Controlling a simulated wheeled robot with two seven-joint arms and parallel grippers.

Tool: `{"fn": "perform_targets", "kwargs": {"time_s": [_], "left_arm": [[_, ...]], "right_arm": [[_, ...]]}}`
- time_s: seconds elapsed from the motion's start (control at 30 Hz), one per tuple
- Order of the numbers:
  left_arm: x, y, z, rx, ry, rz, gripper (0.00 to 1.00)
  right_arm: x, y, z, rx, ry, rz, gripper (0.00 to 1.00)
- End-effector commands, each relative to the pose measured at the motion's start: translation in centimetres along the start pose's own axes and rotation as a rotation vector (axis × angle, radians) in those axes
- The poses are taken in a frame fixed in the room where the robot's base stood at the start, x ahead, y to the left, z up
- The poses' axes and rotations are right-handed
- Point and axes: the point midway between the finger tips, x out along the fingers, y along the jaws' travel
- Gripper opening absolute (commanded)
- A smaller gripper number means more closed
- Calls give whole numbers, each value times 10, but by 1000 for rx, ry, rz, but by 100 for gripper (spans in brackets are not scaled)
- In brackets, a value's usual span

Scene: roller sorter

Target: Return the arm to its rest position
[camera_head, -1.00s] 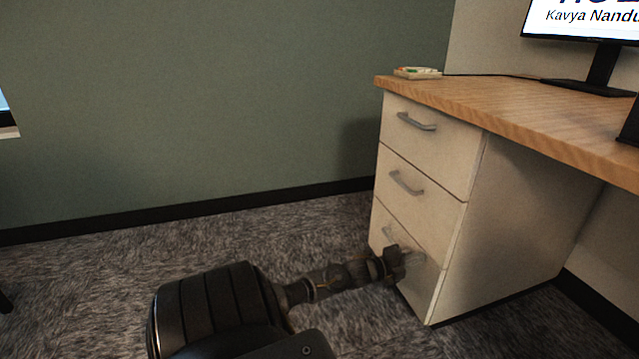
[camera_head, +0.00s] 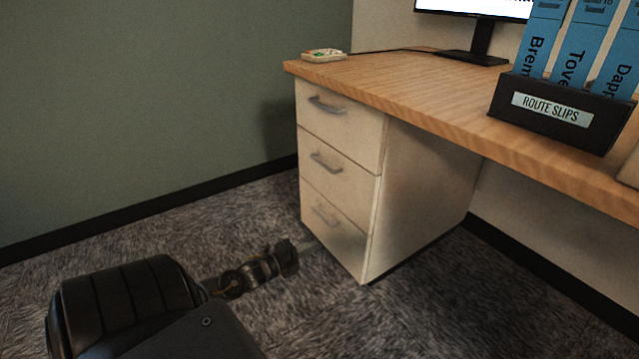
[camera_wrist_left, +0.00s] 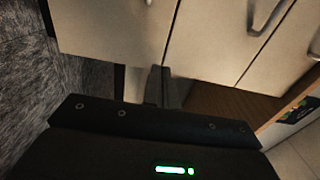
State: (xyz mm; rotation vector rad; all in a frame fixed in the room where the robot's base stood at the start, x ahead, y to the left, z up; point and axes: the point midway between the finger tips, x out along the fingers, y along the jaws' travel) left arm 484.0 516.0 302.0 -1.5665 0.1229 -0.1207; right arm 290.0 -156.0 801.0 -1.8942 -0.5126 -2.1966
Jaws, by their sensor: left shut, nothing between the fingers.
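My left gripper (camera_head: 301,246) is in front of the bottom drawer of the white cabinet (camera_head: 420,200), low over the carpet. It is shut and empty. In the left wrist view its dark fingers (camera_wrist_left: 163,88) are together, in front of the pale drawer fronts (camera_wrist_left: 120,30). The cabinet's three drawers look closed, each with a grey handle, such as the top handle (camera_head: 327,105). In the head view the left arm comes in from the lower left. My right gripper is not in view.
The wooden desk top (camera_head: 420,90) overhangs the cabinet. On it are a black route slips box (camera_head: 560,112) with blue slips, a monitor (camera_head: 478,45) and a small tray (camera_head: 324,56). Bare carpet (camera_head: 430,310) lies in front. A green wall (camera_head: 150,100) is behind.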

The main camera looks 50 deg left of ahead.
Motion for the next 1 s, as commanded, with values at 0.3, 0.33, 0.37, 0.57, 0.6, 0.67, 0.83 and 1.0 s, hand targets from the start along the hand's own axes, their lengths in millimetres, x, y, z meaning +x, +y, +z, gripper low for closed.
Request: {"fn": "perform_targets", "kwargs": {"time_s": [0.3,0.33,0.37,0.57,0.6,0.67,0.83,1.0], "left_arm": [[-7,0,1,0,-1,-2,0],[-7,0,0,0,-1,-1,0],[-7,0,0,0,-1,-1,0],[-7,0,0,-28,0,-3,0],[-7,-1,-1,-62,5,-8,0],[-4,-12,-10,-147,37,-42,0],[10,-80,-106,-477,273,-208,0],[3,-174,-212,-801,552,-391,0]], "right_arm": [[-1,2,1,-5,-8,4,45],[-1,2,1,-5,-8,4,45],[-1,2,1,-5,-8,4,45],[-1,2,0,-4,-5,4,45],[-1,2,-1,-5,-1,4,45],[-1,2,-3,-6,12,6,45],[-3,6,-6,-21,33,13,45],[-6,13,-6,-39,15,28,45]]}}
